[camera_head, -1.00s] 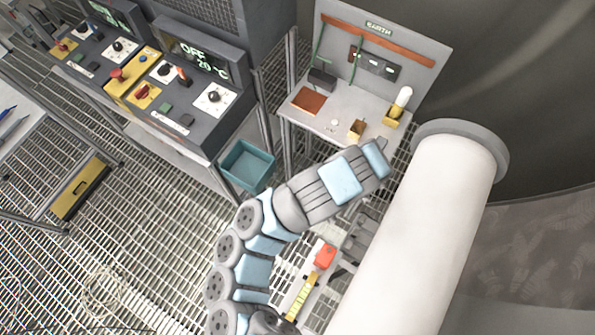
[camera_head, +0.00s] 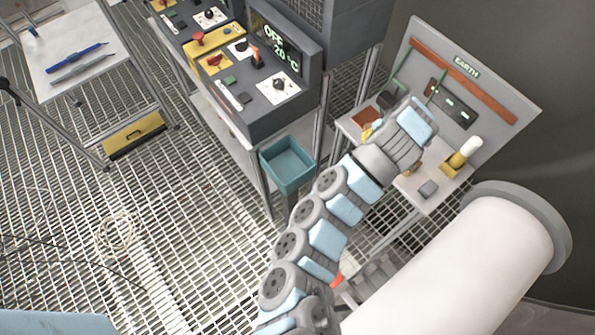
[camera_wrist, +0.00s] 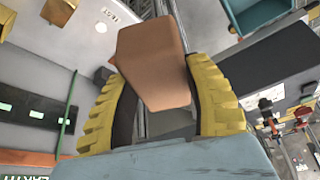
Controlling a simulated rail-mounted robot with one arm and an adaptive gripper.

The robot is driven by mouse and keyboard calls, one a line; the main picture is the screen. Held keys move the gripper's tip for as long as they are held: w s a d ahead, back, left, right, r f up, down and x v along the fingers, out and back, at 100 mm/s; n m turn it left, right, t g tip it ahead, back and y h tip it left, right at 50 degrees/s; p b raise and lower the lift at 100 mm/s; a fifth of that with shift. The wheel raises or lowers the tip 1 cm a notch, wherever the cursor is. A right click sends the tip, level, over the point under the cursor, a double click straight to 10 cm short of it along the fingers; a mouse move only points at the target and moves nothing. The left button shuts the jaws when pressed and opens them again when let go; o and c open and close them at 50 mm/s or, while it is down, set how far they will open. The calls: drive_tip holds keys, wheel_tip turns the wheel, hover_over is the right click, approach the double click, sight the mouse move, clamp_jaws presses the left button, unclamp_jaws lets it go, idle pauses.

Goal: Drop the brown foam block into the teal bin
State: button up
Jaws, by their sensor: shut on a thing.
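The brown foam block (camera_wrist: 153,65) is held between the yellow ribbed fingers of my gripper (camera_wrist: 158,72) in the wrist view. The fingers are shut on its sides, and its far end sticks out beyond them. The teal bin (camera_head: 289,165) hangs at the near end of the control desk in the head view, left of my arm. It also shows at the upper right of the wrist view (camera_wrist: 262,12), apart from the block. In the head view my gripper is mostly hidden behind my arm's end, over the bench, and the held block cannot be made out.
A bench (camera_head: 416,195) with an upright EARTH panel (camera_head: 478,85) stands behind my arm, carrying small objects and a white cylinder (camera_head: 471,147). The control desk (camera_head: 262,115) adjoins the bin. A large white pipe (camera_head: 460,260) lies at the right. Grated floor is open at left.

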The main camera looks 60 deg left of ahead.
drive_tip(key=s+a+f+n+g+h+b, duration=0.1)
drive_tip(key=s+a+f+n+g+b, duration=0.15)
drive_tip(key=s+a+f+n, duration=0.5)
drive_tip(key=s+a+f+n+g+b, duration=0.2)
drive_tip(key=s+a+f+n+b, duration=0.25)
drive_tip(key=s+a, duration=0.6)
drive_tip(key=shift+s+d+f+b, duration=0.15)
drive_tip(key=shift+f+b, duration=0.35)
drive_tip(key=shift+f, duration=0.8)
drive_tip(key=shift+s+d+f+b, duration=0.15)
drive_tip(key=shift+f+b, duration=0.3)
drive_tip(key=shift+f, duration=0.85)
drive_tip(key=o, duration=1)
drive_tip(key=shift+r, duration=0.15)
drive_tip(key=v, duration=1.1)
drive_tip(key=shift+r, duration=0.4)
